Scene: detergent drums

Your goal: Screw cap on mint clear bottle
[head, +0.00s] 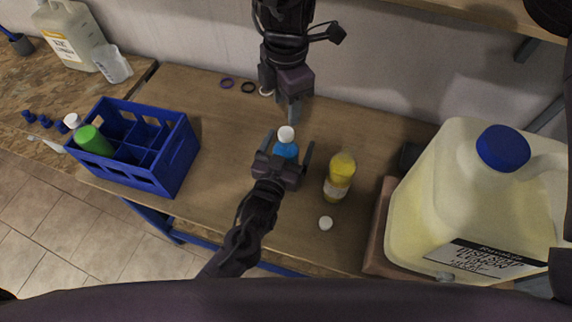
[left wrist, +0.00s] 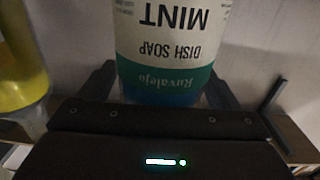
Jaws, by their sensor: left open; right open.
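The mint bottle (head: 286,150) stands upright on the table, with blue contents and a white cap (head: 286,134) on top. How tight the cap sits cannot be told. In the left wrist view the bottle's MINT dish soap label (left wrist: 170,45) appears upside down. My left gripper (head: 284,148) is open, its fingers on either side of the bottle; it also shows in the left wrist view (left wrist: 160,88). My right gripper (head: 293,110) comes down from the top of the head view. It is open and empty, just behind and above the cap, apart from it.
A yellow bottle (head: 340,177) stands close right of the mint bottle, with a loose white cap (head: 326,223) in front. A blue divided crate (head: 178,157) holding a green-topped bottle is left. A large jug (head: 425,190) is right. Purple and black rings (head: 227,83) lie at the back.

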